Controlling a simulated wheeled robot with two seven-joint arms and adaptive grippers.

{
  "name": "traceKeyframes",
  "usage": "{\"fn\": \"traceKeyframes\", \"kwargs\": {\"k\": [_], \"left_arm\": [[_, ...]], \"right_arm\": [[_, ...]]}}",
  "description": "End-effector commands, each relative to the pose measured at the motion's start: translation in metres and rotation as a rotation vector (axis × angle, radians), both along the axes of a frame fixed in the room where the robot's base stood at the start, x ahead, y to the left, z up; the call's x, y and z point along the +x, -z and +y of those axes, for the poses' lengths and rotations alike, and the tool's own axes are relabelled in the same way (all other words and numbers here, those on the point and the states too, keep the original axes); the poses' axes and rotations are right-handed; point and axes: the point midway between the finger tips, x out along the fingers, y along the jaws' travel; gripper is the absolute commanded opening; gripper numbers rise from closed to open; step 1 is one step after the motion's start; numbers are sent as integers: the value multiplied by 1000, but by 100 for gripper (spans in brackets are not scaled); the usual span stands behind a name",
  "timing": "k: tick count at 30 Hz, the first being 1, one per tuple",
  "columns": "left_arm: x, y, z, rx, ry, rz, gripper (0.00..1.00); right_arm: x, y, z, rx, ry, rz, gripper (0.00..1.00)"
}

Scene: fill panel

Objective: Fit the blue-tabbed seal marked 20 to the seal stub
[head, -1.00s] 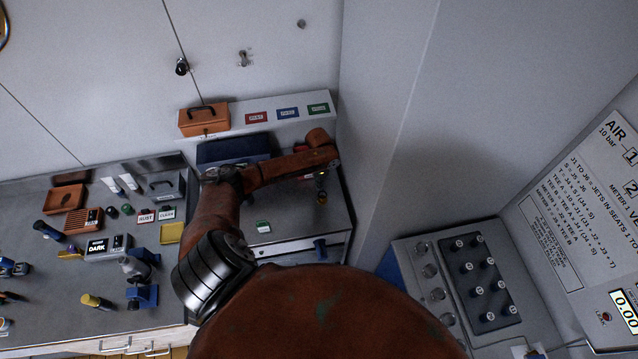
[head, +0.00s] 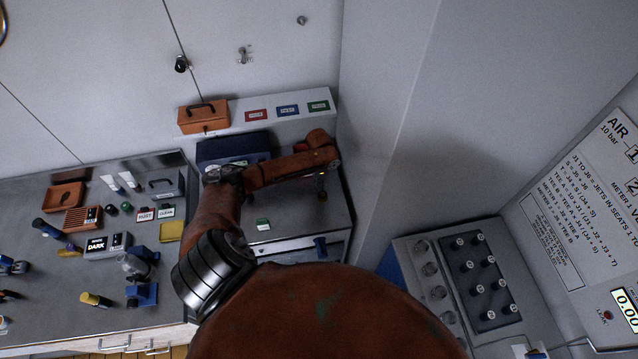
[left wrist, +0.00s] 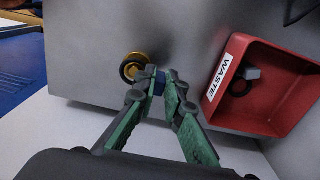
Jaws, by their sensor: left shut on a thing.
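In the left wrist view my left gripper (left wrist: 161,80) has green-padded fingers shut on a small blue tab (left wrist: 158,88). A black ring, the seal (left wrist: 124,73), shows just left of the fingertips, at the brass seal stub (left wrist: 134,58). The ring overlaps the stub in this view; I cannot tell whether it is around it or only in front of it. The number on the tab is not readable. In the head view the left gripper (head: 321,184) points down over the grey bench by the wall, small and dark. My right gripper is not in view.
A red waste bin (left wrist: 221,95) stands right of the gripper, with a grey-tabbed black ring (left wrist: 243,82) inside. A blue case (head: 228,146) lies behind my arm. A green-labelled card (head: 263,224) lies on the bench front. A wall (head: 385,130) rises close on the right.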

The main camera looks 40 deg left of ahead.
Motion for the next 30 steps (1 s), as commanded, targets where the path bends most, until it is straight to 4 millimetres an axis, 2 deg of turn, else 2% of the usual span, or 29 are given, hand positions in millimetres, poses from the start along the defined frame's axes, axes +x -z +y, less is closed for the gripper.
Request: {"fn": "traceKeyframes", "kwargs": {"k": [21,22,30], "left_arm": [[0,18,0,-1,-1,-1,0],[0,17,0,-1,0,-1,11],[0,17,0,-1,0,1,29]], "right_arm": [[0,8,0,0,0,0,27],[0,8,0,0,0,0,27],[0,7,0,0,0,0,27]]}}
